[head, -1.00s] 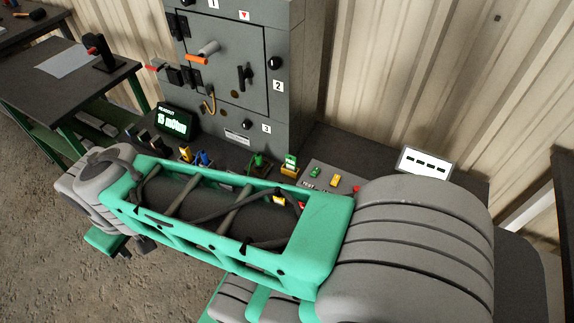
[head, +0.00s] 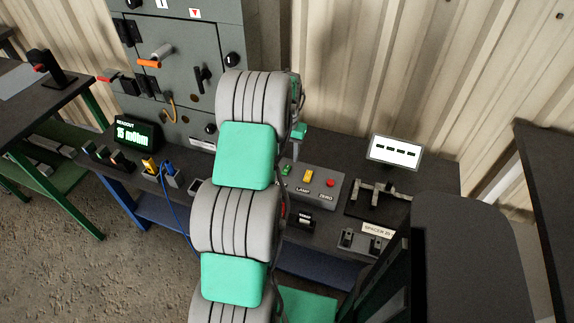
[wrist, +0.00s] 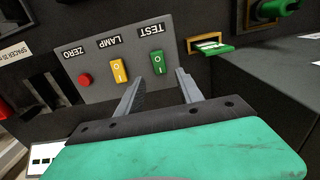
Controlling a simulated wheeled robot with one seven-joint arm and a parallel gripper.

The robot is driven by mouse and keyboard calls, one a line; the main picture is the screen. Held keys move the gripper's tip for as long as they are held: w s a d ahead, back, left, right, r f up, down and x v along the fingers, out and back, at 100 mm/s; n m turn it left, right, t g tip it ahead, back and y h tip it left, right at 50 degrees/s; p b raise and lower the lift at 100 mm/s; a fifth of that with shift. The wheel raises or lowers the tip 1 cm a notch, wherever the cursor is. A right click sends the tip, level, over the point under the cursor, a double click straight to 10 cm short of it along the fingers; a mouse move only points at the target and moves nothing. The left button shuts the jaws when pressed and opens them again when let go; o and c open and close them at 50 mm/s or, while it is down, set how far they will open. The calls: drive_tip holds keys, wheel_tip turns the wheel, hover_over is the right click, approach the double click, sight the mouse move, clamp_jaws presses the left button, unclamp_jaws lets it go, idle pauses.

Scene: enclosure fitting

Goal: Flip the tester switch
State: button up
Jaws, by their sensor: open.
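The tester is a grey box (head: 325,188) on the workbench, with a yellow LAMP switch (head: 308,175) and a red ZERO button (head: 331,183). Its green TEST switch (head: 286,169) is partly hidden by my arm. The wrist view shows the panel upside down, with the green TEST switch (wrist: 158,63), yellow LAMP switch (wrist: 119,71) and red ZERO button (wrist: 85,81). My gripper (wrist: 158,80) is open and empty. Its fingers appear either side of the green switch and nearer the camera; I see no clear contact. The head view mostly hides the gripper behind the arm.
A grey cabinet (head: 180,65) stands at the back left, beside a green readout (head: 133,133). A white display (head: 394,152) stands behind a dark fixture at right. In the wrist view, a green piece in a yellow-edged slot (wrist: 209,44) lies right of the panel.

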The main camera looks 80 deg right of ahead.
sight(287, 167)
wheel_tip(287, 167, down, 6)
drive_tip(key=shift+r, duration=0.1)
clamp_jaws()
idle(0.5)
